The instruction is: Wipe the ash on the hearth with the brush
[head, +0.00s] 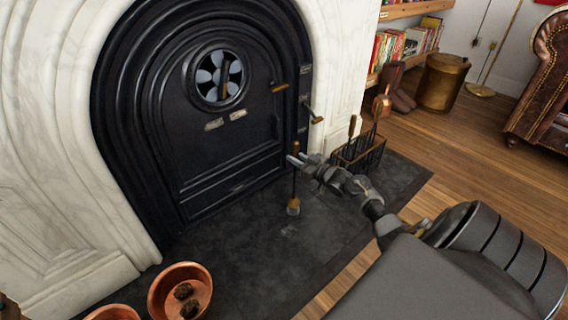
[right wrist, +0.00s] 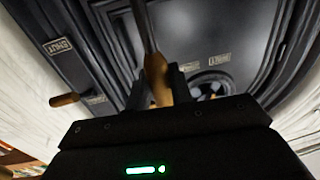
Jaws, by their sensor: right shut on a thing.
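The brush (head: 294,190) hangs upright over the dark hearth (head: 250,255), with a wooden grip at its top, a dark shaft and pale bristles at its lower end. My right gripper (head: 299,162) is shut on its upper part. In the right wrist view the brush's wooden grip (right wrist: 157,80) runs between the fingers (right wrist: 158,88). A faint pale smudge of ash (head: 289,230) lies on the hearth just below the bristles. I cannot tell whether the bristles touch the stone. My left gripper is not in view.
The black fireplace door (head: 235,130) is shut behind the brush. A dark tool rack (head: 360,155) stands right of the gripper on the hearth. The hearth between pots and brush is clear.

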